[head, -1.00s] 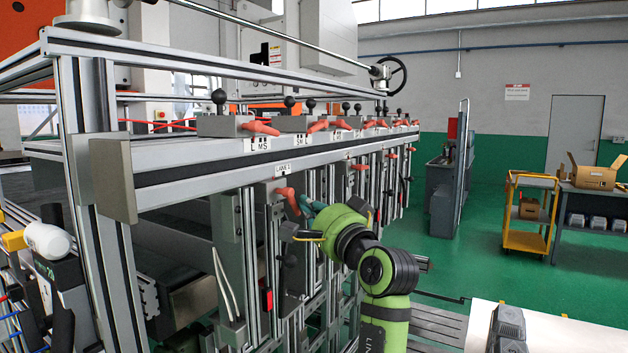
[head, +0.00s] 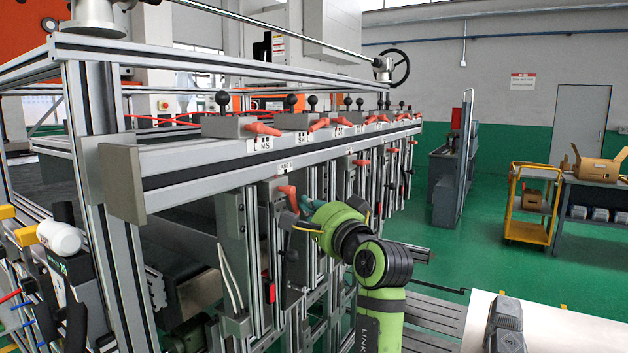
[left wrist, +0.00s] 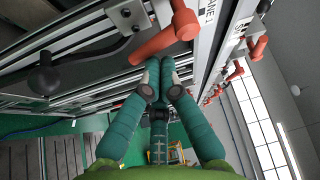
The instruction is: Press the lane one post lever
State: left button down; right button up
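The lane one post lever (head: 289,195) is a red handle below the lane label (head: 285,167) on the near post of the frame. My left gripper (head: 303,203) has teal fingers and is right beside this lever, at its right. In the left wrist view the two fingers (left wrist: 160,68) come together just short of a red lever (left wrist: 172,36), with their tips close to each other and nothing seen between them. Whether the tips touch the lever cannot be told. My right gripper is not in view.
More red levers (head: 361,162) hang on posts farther along the frame. Red handles with black knobs (head: 262,129) line the upper rail (head: 200,171). A yellow cart (head: 530,205) and a workbench with boxes stand at the right. Green floor lies open between.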

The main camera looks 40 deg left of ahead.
pick_arm(q)
jog(key=shift+s+m+h+p, duration=0.15)
jog(key=shift+m+h+p, duration=0.15)
jog(key=shift+m+p, duration=0.15)
jog(key=shift+s+f+p, duration=0.2)
jog(key=shift+p, duration=0.35)
dwell(1.8)
